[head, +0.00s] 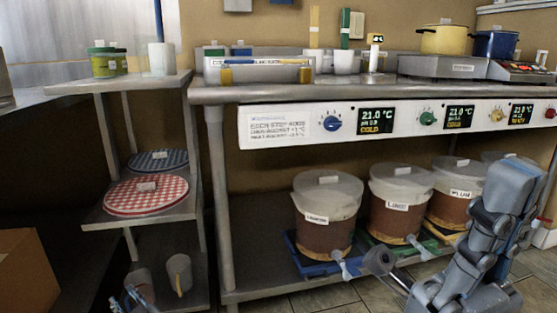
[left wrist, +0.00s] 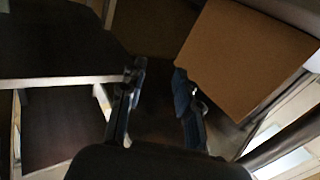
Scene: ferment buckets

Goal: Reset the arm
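My left gripper (left wrist: 160,78) is open in the left wrist view, with its two dark fingers apart and nothing between them. In the head view, small blue-grey parts of my left gripper (head: 134,300) show at the bottom edge, beside a grey mug (head: 179,274) on the low shelf. My right arm stands folded at the right in the head view, in front of the fermenting buckets. Its grey end reaches left to near the taps of the buckets, and its fingers cannot be made out.
Lidded buckets (head: 326,217) stand on coloured trays under the counter (head: 290,94). A control panel (head: 285,125) runs along the counter front. A cardboard box (head: 25,275) is at lower left, and also in the left wrist view (left wrist: 245,60). Checked round covers (head: 146,195) lie on the side shelf.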

